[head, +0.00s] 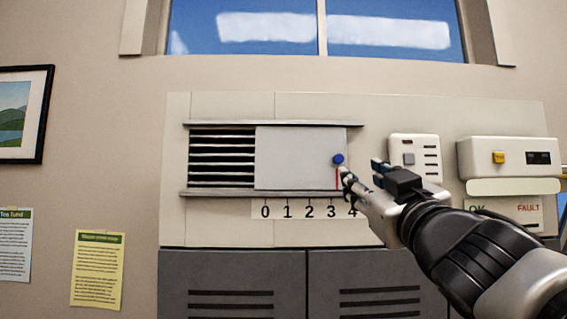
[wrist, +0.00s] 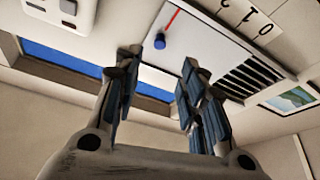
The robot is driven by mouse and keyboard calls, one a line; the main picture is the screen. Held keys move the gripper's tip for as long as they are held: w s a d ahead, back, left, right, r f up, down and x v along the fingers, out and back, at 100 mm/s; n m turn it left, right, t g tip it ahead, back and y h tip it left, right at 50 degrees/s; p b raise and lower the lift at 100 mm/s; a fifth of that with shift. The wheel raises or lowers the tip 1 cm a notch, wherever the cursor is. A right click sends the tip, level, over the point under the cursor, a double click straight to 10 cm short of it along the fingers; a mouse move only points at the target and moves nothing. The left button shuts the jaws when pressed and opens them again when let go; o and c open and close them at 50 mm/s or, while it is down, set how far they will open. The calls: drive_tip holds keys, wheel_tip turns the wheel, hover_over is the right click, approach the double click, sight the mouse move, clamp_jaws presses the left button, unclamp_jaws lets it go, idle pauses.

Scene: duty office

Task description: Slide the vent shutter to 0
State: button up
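The vent shutter (head: 297,157) is a pale grey panel between two horizontal rails, with dark open slats (head: 222,157) showing to its left. Its blue knob (head: 338,159) sits near its right edge, and a red pointer line (head: 337,180) below the knob stands just right of the 3 on the scale (head: 308,209). My gripper (head: 360,168) is open and empty, just right of the knob in the head view. In the wrist view the knob (wrist: 160,41) appears beyond the gap between the open fingers (wrist: 160,65); no contact shows. My gripper partly covers the 4.
A white switch box (head: 414,157) and a wider box with a yellow button (head: 498,157) are on the wall panel to the right. Grey cabinets (head: 235,285) stand below. A window (head: 320,28) is above. The wall face left of the knob looks clear.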

sight(340, 161)
drive_tip(key=p+x, duration=0.2)
drive_tip(key=x, duration=0.9)
drive_tip(key=shift+w, duration=0.35)
drive_tip(key=shift+c, duration=0.3)
clamp_jaws()
